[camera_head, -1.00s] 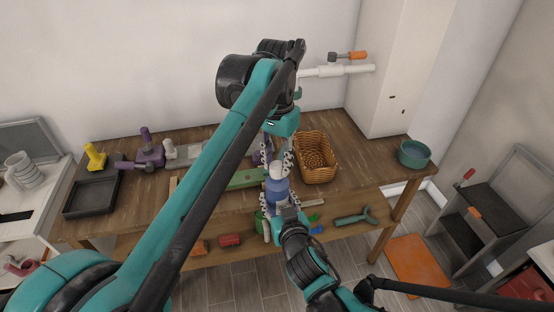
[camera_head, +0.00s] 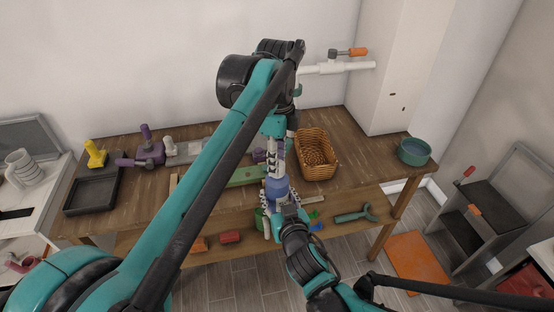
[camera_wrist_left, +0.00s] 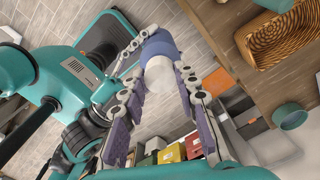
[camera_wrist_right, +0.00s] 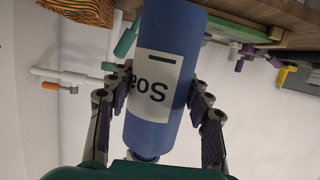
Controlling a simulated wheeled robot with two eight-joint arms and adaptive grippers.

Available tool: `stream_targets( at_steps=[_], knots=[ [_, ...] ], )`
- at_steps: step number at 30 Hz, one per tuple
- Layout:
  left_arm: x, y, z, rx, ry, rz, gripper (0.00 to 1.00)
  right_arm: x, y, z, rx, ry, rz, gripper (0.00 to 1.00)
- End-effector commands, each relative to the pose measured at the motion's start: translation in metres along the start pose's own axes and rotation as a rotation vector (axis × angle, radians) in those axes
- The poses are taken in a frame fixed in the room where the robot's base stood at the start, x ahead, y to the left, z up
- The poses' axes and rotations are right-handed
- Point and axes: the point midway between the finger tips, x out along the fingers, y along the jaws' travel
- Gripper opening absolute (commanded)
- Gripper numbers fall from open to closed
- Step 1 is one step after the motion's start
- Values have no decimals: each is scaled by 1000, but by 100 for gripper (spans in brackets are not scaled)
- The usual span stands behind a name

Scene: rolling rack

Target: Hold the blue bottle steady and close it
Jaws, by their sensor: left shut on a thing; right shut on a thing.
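The blue bottle (camera_head: 277,189) stands upright in front of the workbench, off its top. My right gripper (camera_head: 277,208) is shut around it from the front. The right wrist view shows the bottle (camera_wrist_right: 165,60) with a white label between the right fingers (camera_wrist_right: 152,98). The white cap (camera_wrist_left: 159,74) is at the bottle's top end, between my left gripper's fingers (camera_wrist_left: 158,68). My left gripper (camera_head: 276,168) comes down from above and is shut on the cap. The fingers hide most of the cap in the head view, so I cannot tell how far it is screwed down.
A wicker basket (camera_head: 315,150) stands right of the bottle on the workbench (camera_head: 370,150). A teal bowl (camera_head: 414,152) is at its right end and a dark tray (camera_head: 92,196) at its left. A green wrench-like tool (camera_head: 355,216) lies on the lower shelf.

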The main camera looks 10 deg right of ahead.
Motion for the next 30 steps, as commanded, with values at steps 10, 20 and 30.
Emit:
stream_targets(
  at_steps=[10,20,30],
  knots=[
    [0,-1,0,847,-1,1,20,0,0,0,0,0,0,0],
    [1,-2,0,1302,-2,1,20,0,0,0,0,0,0,0],
    [1,-2,0,1314,-3,0,41,0,0,0,0,0,0,0]
  ],
)
